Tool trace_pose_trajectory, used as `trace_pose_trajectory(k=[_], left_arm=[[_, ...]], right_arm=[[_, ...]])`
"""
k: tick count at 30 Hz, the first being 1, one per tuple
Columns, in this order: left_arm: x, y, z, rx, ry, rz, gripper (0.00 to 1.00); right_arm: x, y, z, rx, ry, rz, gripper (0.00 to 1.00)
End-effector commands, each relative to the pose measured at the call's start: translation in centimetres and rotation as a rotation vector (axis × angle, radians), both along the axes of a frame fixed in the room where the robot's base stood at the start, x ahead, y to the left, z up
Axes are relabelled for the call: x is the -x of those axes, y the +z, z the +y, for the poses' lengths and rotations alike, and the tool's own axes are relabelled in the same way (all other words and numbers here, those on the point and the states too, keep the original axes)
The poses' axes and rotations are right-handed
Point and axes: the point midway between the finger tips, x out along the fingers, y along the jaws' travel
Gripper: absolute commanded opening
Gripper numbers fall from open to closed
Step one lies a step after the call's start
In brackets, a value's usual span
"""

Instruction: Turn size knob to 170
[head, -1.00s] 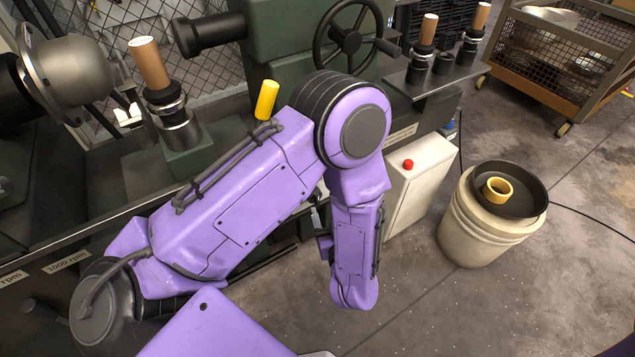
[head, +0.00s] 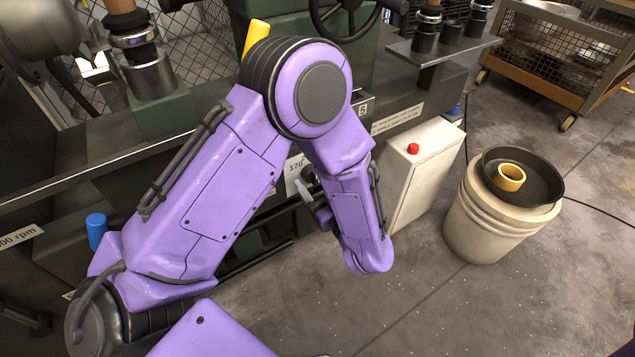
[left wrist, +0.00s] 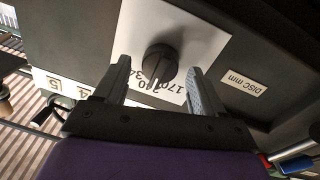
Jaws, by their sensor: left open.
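The size knob (left wrist: 160,56) is a dark round knob on a white plate (left wrist: 190,30) with printed numbers, among them 170, seen in the left wrist view. A label reading DISC mm (left wrist: 246,80) is beside the plate. My left gripper (left wrist: 158,75) is open, with one finger on each side of the knob and visible gaps between. I cannot tell whether the fingers reach around the knob's depth. In the head view, part of the plate (head: 294,168) with 170 shows behind my left arm, and the gripper (head: 303,190) is mostly hidden. My right gripper is not seen.
A white box with a red button (head: 413,148) stands right of my arm. A bucket (head: 480,225) with a black pan and yellow ring is farther right. A blue handle (head: 96,230) and a yellow handle (head: 255,38) are near my arm. The floor in front is clear.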

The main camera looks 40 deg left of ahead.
Motion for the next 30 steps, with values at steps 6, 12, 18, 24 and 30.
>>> trace_pose_trajectory(k=[6,12,18,24,30], left_arm=[[0.0,0.0,0.1,0.000,-0.001,0.000,0.70],[0.0,0.0,0.1,0.000,-0.001,0.000,0.14],[0.0,0.0,0.0,0.003,-0.002,-0.006,0.14],[0.0,0.1,0.0,0.026,-0.003,-0.062,0.14],[0.0,0.1,0.0,0.079,-0.004,-0.186,0.14]], right_arm=[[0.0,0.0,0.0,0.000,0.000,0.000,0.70],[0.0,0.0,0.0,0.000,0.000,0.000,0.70],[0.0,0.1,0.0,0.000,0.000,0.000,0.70],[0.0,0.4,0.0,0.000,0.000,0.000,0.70],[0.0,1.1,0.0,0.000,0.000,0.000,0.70]])
